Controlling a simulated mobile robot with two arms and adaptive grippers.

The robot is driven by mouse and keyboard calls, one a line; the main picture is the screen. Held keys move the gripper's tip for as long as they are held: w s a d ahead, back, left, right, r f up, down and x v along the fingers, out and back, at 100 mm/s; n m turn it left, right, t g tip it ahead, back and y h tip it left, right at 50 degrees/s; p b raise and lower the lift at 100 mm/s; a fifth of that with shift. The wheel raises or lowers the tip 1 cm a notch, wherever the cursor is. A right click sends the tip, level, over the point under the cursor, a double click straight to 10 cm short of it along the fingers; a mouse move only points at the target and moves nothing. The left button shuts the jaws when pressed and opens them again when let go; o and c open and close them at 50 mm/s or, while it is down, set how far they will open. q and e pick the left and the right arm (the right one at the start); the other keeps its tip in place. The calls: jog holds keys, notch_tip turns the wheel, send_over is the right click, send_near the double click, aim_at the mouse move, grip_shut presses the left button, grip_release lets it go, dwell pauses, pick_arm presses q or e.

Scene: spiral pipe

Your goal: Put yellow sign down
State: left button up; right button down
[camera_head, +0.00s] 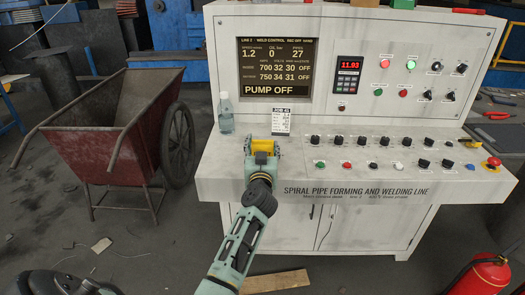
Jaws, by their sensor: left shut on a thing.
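My left gripper (262,146) is over the left part of the console's sloped desk, its arm reaching up from the bottom of the head view. It is shut on the yellow sign (261,143), which shows as a small yellow piece between the fingers. The gripper hides much of the sign, and I cannot tell whether the sign touches the desk. My right gripper is not in view.
A white control console (380,175) has several knobs and buttons to the gripper's right. A clear bottle (226,114) and a white printed tag (281,122) are close by. A red cart (100,130) stands left; a red extinguisher (488,275) stands lower right.

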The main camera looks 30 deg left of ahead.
pick_arm(q)
jog(key=o, duration=1.1)
jog(key=shift+o, duration=0.2)
jog(key=shift+s+r, duration=0.1)
jog(key=p+v, duration=0.2)
jog(key=v, duration=1)
